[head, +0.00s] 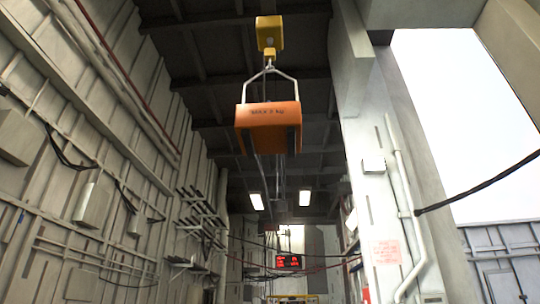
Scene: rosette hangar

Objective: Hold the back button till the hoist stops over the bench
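The hoist (269,34) is a yellow block high up under the dark ceiling, near the middle of the head view. A hook and a pale sling hang from it and carry an orange load (268,116) with dark lettering on its face. The load hangs in the air and looks level. The back button and the bench are not in view. Neither of my grippers shows in this view, which is tilted upward.
Grey panelled walls with pipes and cables rise on the left. A white pillar (378,190) with a pipe stands on the right beside a bright opening. A red lit display (288,261) hangs far back. Dark cables cross the hall low down.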

